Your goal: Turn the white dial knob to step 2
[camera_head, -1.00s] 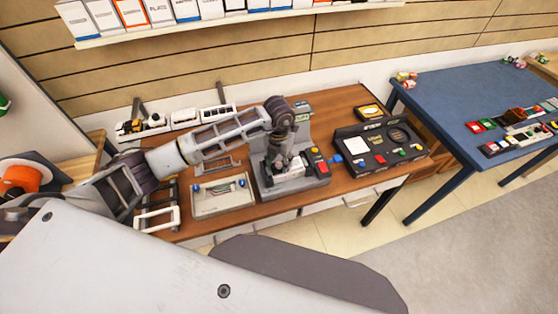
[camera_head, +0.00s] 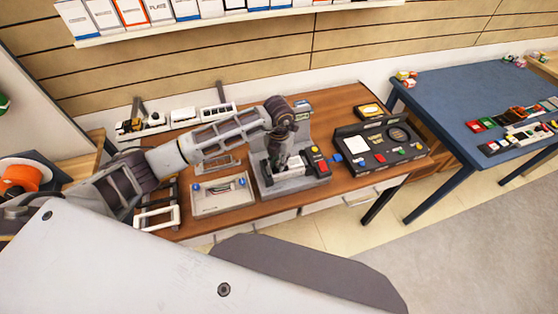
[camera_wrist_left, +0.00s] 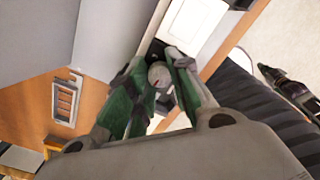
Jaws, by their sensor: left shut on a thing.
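The step marks around the knob cannot be read. My right gripper is not visible in the head view. A dark jointed part at the right of the left wrist view may be it, but is unclear.
A red button (camera_head: 322,168) sits right of the gripper on the device. A black control panel (camera_head: 380,150) stands to the right, a grey tray (camera_head: 222,204) with blue knobs to the left. A blue table (camera_head: 455,95) stands farther right.

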